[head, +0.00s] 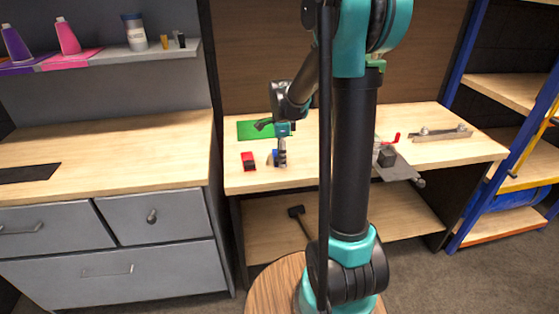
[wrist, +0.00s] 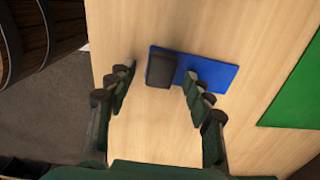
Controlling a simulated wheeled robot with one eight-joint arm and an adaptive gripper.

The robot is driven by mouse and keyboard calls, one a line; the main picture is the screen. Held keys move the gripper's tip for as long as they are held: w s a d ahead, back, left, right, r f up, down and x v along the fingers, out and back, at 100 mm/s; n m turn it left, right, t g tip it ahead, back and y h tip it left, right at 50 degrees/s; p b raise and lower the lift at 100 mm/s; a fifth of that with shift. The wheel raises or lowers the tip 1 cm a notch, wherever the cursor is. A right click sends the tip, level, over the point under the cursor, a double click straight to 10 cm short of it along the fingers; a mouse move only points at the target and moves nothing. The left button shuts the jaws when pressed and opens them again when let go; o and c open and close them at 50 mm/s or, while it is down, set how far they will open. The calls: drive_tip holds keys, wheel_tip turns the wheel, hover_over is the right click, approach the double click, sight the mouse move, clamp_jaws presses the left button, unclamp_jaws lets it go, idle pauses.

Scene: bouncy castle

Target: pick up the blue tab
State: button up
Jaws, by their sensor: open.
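The blue tab (wrist: 220,76) is a flat blue piece lying on the pale wooden table. A dark block (wrist: 160,69) sits at its left end in the wrist view. My gripper (wrist: 157,80) is open, with its two fingers apart. The dark block shows between the fingertips, and the right finger overlaps the blue part. I cannot tell whether the fingers touch it. In the head view my gripper (head: 281,160) points down over the table, and only a little blue shows beside it; the rest of the tab is hidden.
A red-and-black item (head: 248,161) lies left of my gripper on the table (head: 305,173). A green mat (head: 250,130) lies behind. A grey vise-like tool (head: 395,163) and a metal bar (head: 442,134) are at the right. A hammer (head: 299,218) lies on the lower shelf.

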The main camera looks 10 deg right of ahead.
drive_tip(key=shift+f, duration=0.45)
clamp_jaws()
drive_tip(key=shift+r, duration=0.1)
